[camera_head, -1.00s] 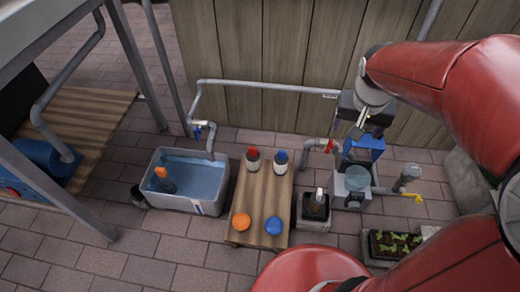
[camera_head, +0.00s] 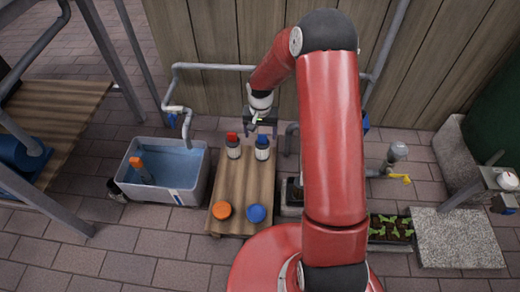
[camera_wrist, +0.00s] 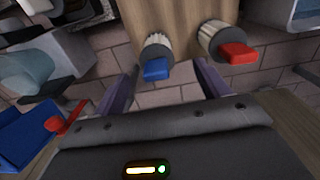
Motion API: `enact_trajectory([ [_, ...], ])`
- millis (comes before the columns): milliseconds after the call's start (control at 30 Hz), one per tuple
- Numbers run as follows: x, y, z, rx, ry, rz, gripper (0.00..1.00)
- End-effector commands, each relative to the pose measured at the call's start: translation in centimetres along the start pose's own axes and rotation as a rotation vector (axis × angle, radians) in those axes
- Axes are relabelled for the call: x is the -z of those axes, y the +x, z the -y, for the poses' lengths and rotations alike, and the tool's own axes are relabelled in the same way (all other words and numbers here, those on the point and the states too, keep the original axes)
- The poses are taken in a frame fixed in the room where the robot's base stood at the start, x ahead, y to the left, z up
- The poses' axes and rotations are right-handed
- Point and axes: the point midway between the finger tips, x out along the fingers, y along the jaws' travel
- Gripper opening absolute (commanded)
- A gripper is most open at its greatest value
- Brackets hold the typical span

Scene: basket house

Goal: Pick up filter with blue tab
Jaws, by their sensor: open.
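The filter with the blue tab (camera_head: 262,150) stands upright at the back right of a wooden table. It is a pale cylinder with a dark band and a blue top. In the wrist view its blue tab (camera_wrist: 157,70) shows just ahead of my gripper (camera_wrist: 166,82), roughly between the two purple-grey fingers. My gripper is open, with nothing between the fingertips. In the head view my gripper (camera_head: 259,124) hangs just behind and above the filter; its fingers are hard to make out there.
A similar filter with a red tab (camera_head: 233,147) stands close on the left. An orange disc (camera_head: 222,210) and a blue disc (camera_head: 256,213) lie at the table's front. A water tub (camera_head: 160,192) stands left. A wall pipe (camera_head: 215,67) runs behind.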

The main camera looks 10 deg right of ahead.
Motion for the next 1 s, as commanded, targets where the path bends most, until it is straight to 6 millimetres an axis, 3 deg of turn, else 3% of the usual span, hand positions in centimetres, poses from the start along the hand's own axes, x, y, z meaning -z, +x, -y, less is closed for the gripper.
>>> enact_trajectory([
  [333, 0.5, 4.5, -0.6, 0.000, 0.000, 0.002, 0.74],
  [600, 0.6, 5.0, -0.6, 0.000, -0.001, -0.001, 0.74],
  [1000, 0.5, 5.0, -0.6, 0.000, -0.001, -0.001, 0.23],
])
